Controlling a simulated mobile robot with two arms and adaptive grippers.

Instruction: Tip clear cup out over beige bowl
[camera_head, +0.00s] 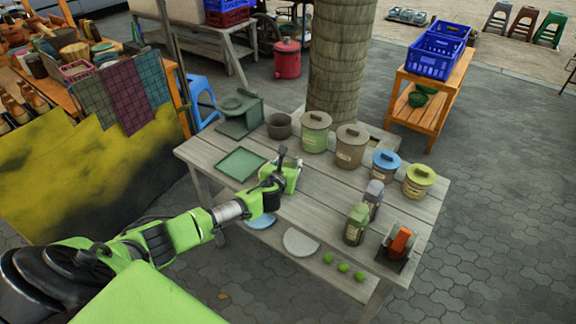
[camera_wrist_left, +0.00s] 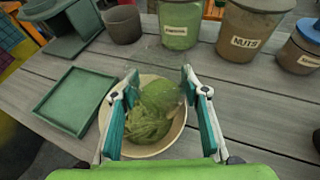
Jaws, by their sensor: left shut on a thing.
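My left gripper (camera_head: 284,174) is over the middle of the wooden table. In the left wrist view its two teal-padded fingers (camera_wrist_left: 158,108) stand apart on either side of a clear cup (camera_wrist_left: 160,92), shut on it. The cup is hard to make out; green matter shows through or below it. The beige bowl (camera_wrist_left: 179,132) sits on the table beneath the cup and fingers, with mashed green matter (camera_wrist_left: 147,126) in it. I cannot tell exactly how far the cup is tilted or what is left in it. The bowl is hidden behind the gripper in the head view. My right gripper is not in view.
A green tray (camera_head: 240,164) lies left of the gripper. Lidded pots, including a nuts pot (camera_head: 351,147), line the back edge. Bottles (camera_head: 356,224) and an orange-and-dark device (camera_head: 400,243) stand at the right. Limes (camera_head: 343,267) lie on the lower shelf.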

